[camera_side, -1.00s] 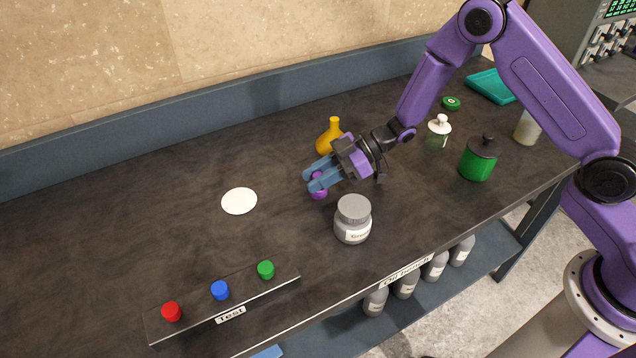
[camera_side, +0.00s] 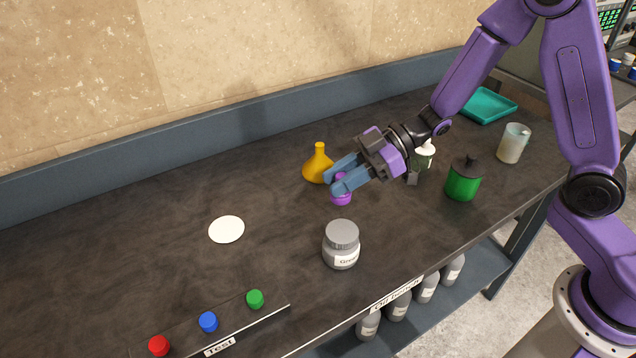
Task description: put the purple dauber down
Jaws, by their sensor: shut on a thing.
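The purple dauber (camera_side: 341,198) is between the blue fingers of my gripper (camera_side: 340,184). My gripper is shut on the dauber's upper part, and the fingers hide some of it. The dauber is upright and low over the dark bench (camera_side: 130,260), just right of the yellow flask. I cannot tell whether its base touches the bench top.
A yellow flask (camera_side: 318,168) stands close to the left of my gripper. A grey labelled jar (camera_side: 341,246) stands in front. A green pot (camera_side: 463,180) is to the right. A white disc (camera_side: 226,229) lies left. Red, blue and green buttons (camera_side: 208,321) sit at the front left.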

